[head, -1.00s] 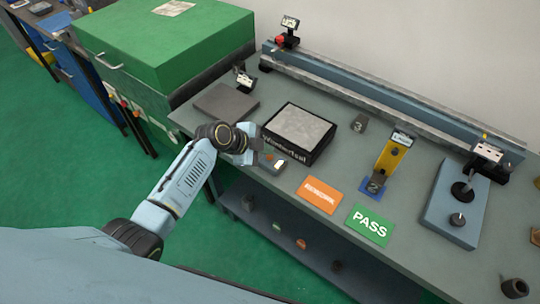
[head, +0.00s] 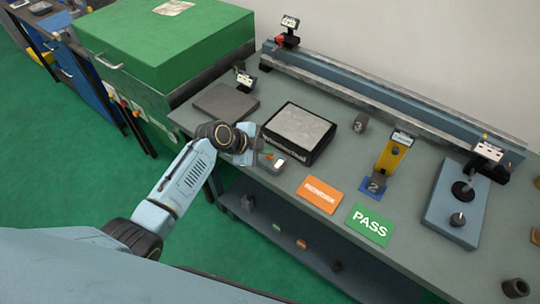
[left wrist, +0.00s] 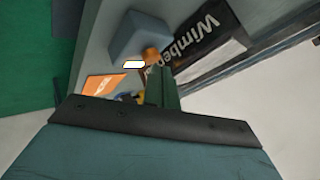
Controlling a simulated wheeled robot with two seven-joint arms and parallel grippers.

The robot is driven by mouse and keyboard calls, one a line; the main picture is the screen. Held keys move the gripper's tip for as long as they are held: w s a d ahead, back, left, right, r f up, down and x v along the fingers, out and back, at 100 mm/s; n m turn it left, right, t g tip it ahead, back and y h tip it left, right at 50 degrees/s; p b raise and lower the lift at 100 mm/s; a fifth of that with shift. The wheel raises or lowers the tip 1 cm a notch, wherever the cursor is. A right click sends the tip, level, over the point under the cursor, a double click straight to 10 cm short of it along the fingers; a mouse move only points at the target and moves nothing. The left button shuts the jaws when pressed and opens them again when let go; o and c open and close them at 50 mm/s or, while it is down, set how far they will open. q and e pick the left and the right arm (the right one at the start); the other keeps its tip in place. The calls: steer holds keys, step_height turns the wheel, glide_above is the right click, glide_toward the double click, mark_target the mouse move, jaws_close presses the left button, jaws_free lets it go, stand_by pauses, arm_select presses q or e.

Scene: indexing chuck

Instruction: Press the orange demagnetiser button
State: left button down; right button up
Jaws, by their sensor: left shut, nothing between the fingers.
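A small grey box with the orange button (head: 269,157) and a pale label (head: 280,162) sits on the bench. It is in front of the black demagnetiser block (head: 318,150) with the grey top plate. My left gripper (head: 257,153) is shut and empty, close beside the button at its left. In the left wrist view, the orange button (left wrist: 151,55) shows on the grey box (left wrist: 140,36), just beyond the tip of my dark closed fingers (left wrist: 161,85). The fingers partly hide it, and I cannot tell whether they touch it. My right gripper is not in view.
A dark plate (head: 225,102) lies behind my left gripper. An orange card (head: 320,195) and a green PASS card (head: 370,226) lie to the right, near the front edge. A yellow stand (head: 392,154) and a long rail (head: 400,98) are farther off.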

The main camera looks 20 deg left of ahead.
arm_select(q)
steer(key=shift+f+b, duration=0.3)
steer(key=shift+f, duration=0.1)
steer(key=shift+r, duration=0.1)
steer(key=shift+r+p, duration=0.3)
steer(key=shift+r, duration=0.15)
step_height(320, 180, up, 6)
steer(key=p, duration=0.5)
stand_by(0.4)
